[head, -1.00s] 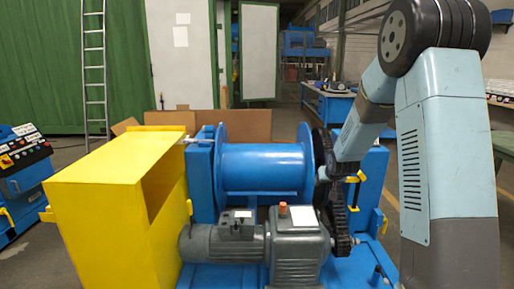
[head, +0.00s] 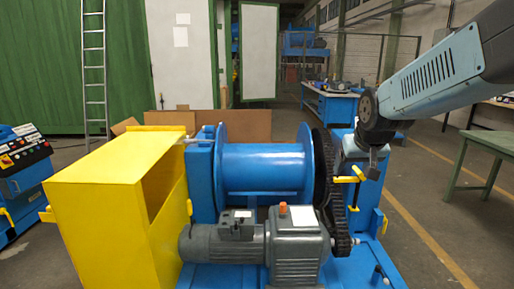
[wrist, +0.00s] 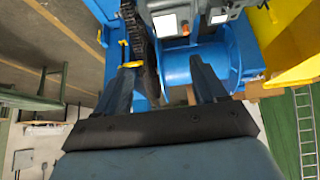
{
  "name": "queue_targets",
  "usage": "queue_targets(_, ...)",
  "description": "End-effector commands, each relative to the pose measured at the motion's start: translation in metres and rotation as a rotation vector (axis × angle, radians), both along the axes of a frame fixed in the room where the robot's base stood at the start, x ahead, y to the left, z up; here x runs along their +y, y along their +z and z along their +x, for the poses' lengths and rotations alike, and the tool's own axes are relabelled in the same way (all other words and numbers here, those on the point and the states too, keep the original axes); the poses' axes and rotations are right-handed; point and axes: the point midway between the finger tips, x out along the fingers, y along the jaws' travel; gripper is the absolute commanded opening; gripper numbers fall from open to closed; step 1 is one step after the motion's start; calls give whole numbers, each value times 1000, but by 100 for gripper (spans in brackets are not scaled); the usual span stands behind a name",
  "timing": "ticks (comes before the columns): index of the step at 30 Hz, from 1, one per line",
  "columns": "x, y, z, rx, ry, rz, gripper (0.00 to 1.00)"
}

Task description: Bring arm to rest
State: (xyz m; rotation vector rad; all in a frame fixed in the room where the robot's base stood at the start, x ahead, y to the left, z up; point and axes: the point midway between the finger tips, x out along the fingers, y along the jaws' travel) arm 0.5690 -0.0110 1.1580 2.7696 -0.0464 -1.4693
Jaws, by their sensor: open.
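My gripper (wrist: 163,75) shows in the wrist view with its two dark fingers spread apart and nothing between them. The dark chain (wrist: 132,30) and the blue drum (wrist: 188,66) lie beyond the fingers. In the head view my arm comes in from the upper right and bends down behind the right side of the machine; my fingers cannot be made out there. The chain (head: 338,228) runs on the right side of the drive, beside the blue drum (head: 262,168). The grey motor and gearbox (head: 297,245) stand in front of the drum.
A yellow guard box (head: 95,200) stands on the left of the machine. Yellow handles (head: 350,179) stick out near the chain. A green table (head: 480,140) stands at the right. A control desk (head: 20,165) is at the far left. The floor between machine and table is clear.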

Motion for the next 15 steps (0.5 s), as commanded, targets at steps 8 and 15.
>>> queue_targets(8,6,19,-85,41,7,9,71)
queue_targets(15,9,20,-149,82,17,16,71)
